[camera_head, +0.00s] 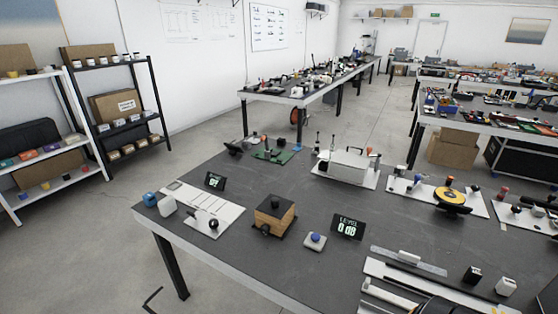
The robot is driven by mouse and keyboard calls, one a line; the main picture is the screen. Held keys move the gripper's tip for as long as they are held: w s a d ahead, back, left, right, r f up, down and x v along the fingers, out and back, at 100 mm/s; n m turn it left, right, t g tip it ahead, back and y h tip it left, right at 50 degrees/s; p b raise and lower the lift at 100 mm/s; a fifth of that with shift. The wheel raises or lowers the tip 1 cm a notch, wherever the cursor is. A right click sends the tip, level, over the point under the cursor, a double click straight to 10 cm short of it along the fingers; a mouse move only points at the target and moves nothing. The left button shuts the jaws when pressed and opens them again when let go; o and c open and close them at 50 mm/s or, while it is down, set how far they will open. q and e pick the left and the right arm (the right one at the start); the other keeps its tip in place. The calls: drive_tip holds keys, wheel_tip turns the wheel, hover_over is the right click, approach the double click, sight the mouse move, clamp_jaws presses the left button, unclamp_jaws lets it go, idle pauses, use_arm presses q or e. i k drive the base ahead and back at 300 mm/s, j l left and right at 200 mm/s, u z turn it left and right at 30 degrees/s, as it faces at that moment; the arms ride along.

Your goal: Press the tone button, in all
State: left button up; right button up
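No label for a tone button is readable. A blue push button (315,237) sits on a small white base near the table's front edge, left of a black display (348,228) reading LEVEL and what looks like 008. A blue round-topped piece (150,199) and a white block (167,205) stand at the table's left corner. Neither of my grippers can be made out in the head view.
The dark table (310,188) also bears a white panel (202,205) with a small display (215,181), a grey box on a plate (347,167), a yellow-black disc (450,197) and a rail (408,261). Other tables and shelves stand behind. The floor at left is clear.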

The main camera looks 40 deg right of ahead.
sight(315, 236)
drive_tip(key=z, duration=1.55)
